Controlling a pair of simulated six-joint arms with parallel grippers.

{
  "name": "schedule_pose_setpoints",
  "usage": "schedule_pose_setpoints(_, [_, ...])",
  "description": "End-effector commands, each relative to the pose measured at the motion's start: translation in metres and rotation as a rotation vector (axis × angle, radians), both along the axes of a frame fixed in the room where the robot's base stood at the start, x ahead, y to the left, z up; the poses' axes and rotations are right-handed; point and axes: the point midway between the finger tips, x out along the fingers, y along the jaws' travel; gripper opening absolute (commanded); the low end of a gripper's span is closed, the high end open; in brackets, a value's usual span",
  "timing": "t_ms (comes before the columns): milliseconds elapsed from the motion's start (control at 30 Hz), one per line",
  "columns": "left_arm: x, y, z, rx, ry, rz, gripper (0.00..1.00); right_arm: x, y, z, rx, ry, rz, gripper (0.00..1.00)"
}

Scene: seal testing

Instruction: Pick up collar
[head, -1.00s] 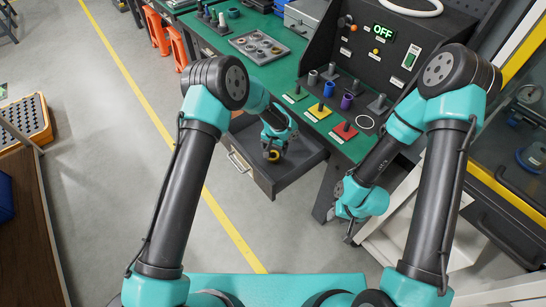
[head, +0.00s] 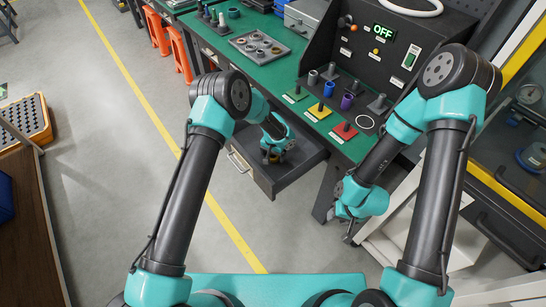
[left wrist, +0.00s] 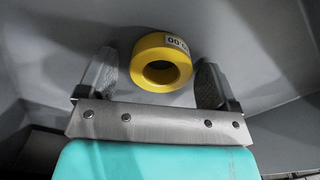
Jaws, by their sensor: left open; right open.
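The collar (left wrist: 161,62) looks like a short yellow ring with a white printed label, lying in the open grey drawer. In the left wrist view it sits between the two dark fingers of my left gripper, with a gap on either side. In the head view my left gripper (head: 272,158) is down inside the drawer, open, and mostly hides the ring. My right gripper (head: 350,232) hangs at the right, beside the bench, open and empty, away from the drawer.
The drawer (head: 262,183) has walls around my left gripper. The green bench (head: 262,70) above it carries a grey tray (head: 258,47) of rings, several coloured plates with posts, and a black panel reading OFF (head: 383,32). The floor left of the drawer is clear.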

Motion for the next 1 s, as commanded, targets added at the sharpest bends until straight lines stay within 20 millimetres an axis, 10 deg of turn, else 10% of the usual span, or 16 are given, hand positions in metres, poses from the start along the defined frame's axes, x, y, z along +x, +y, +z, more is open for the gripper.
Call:
schedule_pose_setpoints(300, [-0.0002, 0.0000, 0.0002, 0.000, 0.001, 0.000, 0.84, 0.0000, 0.0000, 0.0000, 0.000, 0.000, 0.000, 0.43])
schedule_pose_setpoints(1000, [0.0001, 0.0000, 0.0007, 0.000, 0.000, 0.000, 0.21, 0.0000, 0.0000, 0.0000, 0.000, 0.000, 0.000, 0.43])
